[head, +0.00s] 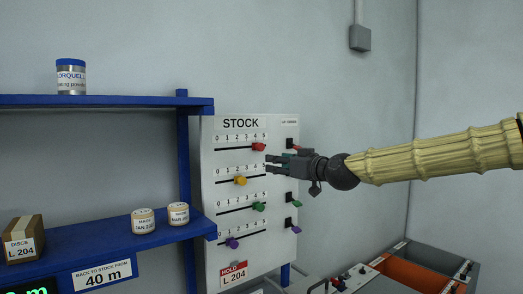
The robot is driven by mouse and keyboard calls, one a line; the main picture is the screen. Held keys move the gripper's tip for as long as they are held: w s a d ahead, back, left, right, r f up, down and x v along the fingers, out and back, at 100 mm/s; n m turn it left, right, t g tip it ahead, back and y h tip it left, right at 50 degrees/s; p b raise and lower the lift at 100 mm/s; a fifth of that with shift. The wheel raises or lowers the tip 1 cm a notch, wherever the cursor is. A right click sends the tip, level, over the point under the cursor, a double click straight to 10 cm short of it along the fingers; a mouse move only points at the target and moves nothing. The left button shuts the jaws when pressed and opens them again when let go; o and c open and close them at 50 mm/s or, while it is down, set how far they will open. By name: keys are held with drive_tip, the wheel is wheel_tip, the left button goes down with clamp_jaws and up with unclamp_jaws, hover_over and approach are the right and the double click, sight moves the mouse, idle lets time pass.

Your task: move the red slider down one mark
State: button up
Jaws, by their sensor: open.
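The white STOCK board (208,190) on the wall has several horizontal slots, each under a scale from 0 to 5. The red slider (258,147) is in the top slot, near the 4 and 5 marks; I cannot tell exactly which mark it lines up with. My gripper (269,163) comes in from the right and is open and empty. Its fingertips are just below and to the right of the red slider, apart from it as far as I can see. My gripper hides part of the board's right side and the right end of the second scale.
A yellow slider (240,181), a green slider (258,207) and a purple slider (232,242) sit in the lower slots. Small coloured levers line the board's right edge. Blue shelves (100,101) with containers stand at the left. Bins (425,266) are at the lower right.

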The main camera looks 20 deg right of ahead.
sight(262, 146)
drive_tip(key=shift+t, duration=0.3)
drive_tip(key=shift+w+a+r+p, duration=0.4)
drive_tip(key=shift+w+r+p, duration=0.3)
drive_tip(key=shift+w, duration=0.95)
drive_tip(key=shift+w+a+r+p, duration=0.35)
drive_tip(key=shift+w+r+p, duration=0.35)
drive_tip(key=shift+w, duration=1)
drive_tip(key=shift+w+a+r+p, duration=0.45)
drive_tip(key=shift+w+p, duration=0.4)
drive_tip(key=shift+w, duration=0.8)
clamp_jaws()
